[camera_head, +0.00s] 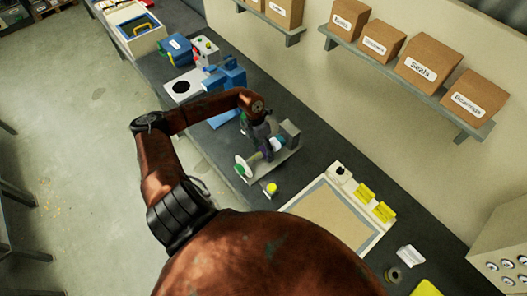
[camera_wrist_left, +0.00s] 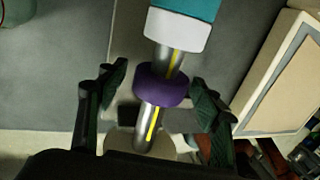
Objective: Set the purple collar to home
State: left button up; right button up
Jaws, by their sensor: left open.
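The purple collar (camera_wrist_left: 163,84) sits around a bare metal shaft (camera_wrist_left: 152,122) with a yellow stripe, in the left wrist view. A white ring (camera_wrist_left: 178,29) and a teal part lie further up along the same line, apart from the collar. My left gripper (camera_wrist_left: 157,84) is open, one finger on each side of the collar, with a gap visible on both sides. In the head view my left gripper (camera_head: 262,150) is over the small machine on the bench, largely hiding the collar. My right gripper is not in view.
A yellow-topped button (camera_head: 271,188) stands in front of the machine. A framed tan board (camera_head: 323,215) with yellow labels lies to its right. Blue equipment (camera_head: 222,76) stands behind on the bench. Boxes (camera_head: 421,65) line a wall shelf (camera_head: 400,72).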

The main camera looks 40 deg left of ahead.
pick_arm(q)
jog(key=v, duration=1.2)
